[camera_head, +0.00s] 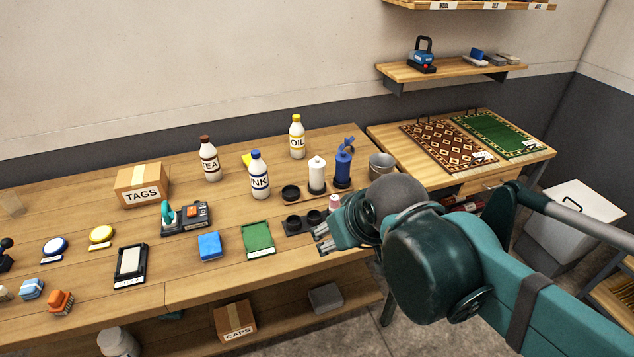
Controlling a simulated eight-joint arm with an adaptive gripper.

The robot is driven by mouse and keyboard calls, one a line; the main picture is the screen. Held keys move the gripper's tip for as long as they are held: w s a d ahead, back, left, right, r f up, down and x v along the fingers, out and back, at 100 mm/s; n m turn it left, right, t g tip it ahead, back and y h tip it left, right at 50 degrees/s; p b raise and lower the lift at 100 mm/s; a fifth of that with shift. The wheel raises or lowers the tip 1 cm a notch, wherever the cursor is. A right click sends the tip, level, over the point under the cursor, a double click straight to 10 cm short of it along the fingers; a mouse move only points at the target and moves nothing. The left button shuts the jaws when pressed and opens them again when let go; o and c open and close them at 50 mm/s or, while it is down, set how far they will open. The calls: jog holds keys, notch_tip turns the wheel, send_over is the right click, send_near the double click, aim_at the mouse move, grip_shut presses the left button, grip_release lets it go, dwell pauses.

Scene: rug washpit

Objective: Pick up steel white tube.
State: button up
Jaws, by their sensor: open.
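A white upright tube (317,174) with a small top stands on a wooden tray toward the back right of the workbench. It looks like the steel white tube, though its material cannot be told. A blue pump-like item (343,164) stands just right of it. My gripper (322,239) is open and empty at the bench's front right, in front of the white tube and apart from it. A small white and pink item (334,202) stands just behind the gripper, partly hidden by it.
Dark cups in a black holder (293,224) lie close left of the gripper. A green pad (258,239) and blue block (209,246) lie farther left. The INK bottle (259,177) and OIL bottle (297,137) stand behind. A metal cup (381,167) stands right of the blue item.

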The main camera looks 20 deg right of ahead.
jog(key=w+d+r+n+p, duration=0.2)
jog(key=w+r+n+p, duration=0.3)
jog(key=w, duration=0.5)
jog(key=n+g+h+p, duration=0.25)
jog(key=n+p, duration=0.35)
jog(key=n, duration=1)
send_near(315, 164)
jog(key=s, duration=0.5)
jog(key=w+f+n+p, duration=0.1)
jog(key=w, duration=0.1)
jog(key=w+d+f+n+p, duration=0.1)
jog(key=w+f+n, duration=0.1)
jog(key=w+f+n+g+p, duration=0.1)
jog(key=w+f+n, duration=0.1)
jog(key=w, duration=0.1)
jog(key=shift+w+d+f, duration=0.1)
jog(key=shift+d+f, duration=0.1)
jog(key=shift+f, duration=0.05)
jog(key=shift+w+f+n+p, duration=0.2)
jog(key=shift+f+n+p, duration=0.15)
jog(key=shift+n, duration=0.15)
jog(key=shift+x, duration=1.35)
jog(key=shift+d, duration=0.1)
